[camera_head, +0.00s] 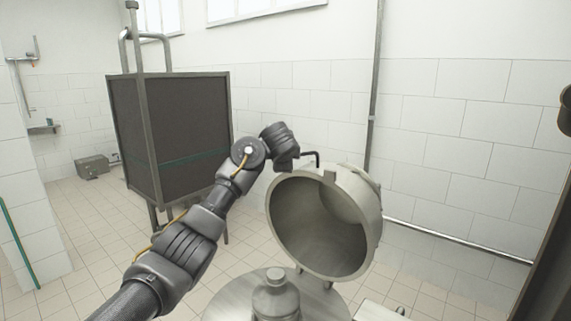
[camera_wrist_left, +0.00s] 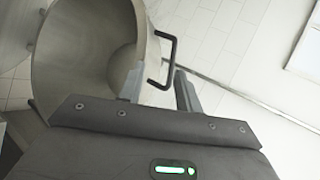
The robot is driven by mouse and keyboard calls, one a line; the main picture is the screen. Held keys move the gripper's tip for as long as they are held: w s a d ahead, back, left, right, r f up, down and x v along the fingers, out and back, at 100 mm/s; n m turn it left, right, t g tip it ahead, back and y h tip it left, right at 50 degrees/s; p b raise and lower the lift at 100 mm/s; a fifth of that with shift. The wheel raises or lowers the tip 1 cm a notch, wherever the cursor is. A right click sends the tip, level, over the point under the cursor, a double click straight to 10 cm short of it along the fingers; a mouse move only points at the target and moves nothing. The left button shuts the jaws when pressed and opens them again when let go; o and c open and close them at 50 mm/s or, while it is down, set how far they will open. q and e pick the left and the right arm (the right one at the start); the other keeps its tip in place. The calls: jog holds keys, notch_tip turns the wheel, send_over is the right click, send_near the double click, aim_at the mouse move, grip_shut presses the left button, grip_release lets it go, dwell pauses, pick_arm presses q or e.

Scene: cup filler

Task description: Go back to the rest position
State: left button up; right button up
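My left arm comes in from the lower left in the head view, and its gripper body (camera_head: 280,146) is beside the upper left rim of a tilted, hollow round metal vessel or lid (camera_head: 322,232). A thin black bent handle (camera_head: 311,155) stands at that rim. In the left wrist view my left gripper (camera_wrist_left: 158,90) has its two fingers well apart. The black handle (camera_wrist_left: 170,62) shows between and beyond the fingertips, and I see no grip on it. The metal vessel's hollow (camera_wrist_left: 85,55) fills the upper left there. My right gripper is not in view.
Below the vessel is a round metal body with a domed piece (camera_head: 276,296) on it. A dark panelled cabinet on a metal frame (camera_head: 185,135) stands behind my arm. A vertical pipe (camera_head: 374,85) runs up the tiled wall. Tiled floor is open at left.

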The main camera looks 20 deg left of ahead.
pick_arm(q)
jog(key=shift+s+d+r, duration=0.1)
jog(key=shift+s+r, duration=0.25)
jog(key=shift+s, duration=0.2)
jog(key=shift+f, duration=0.15)
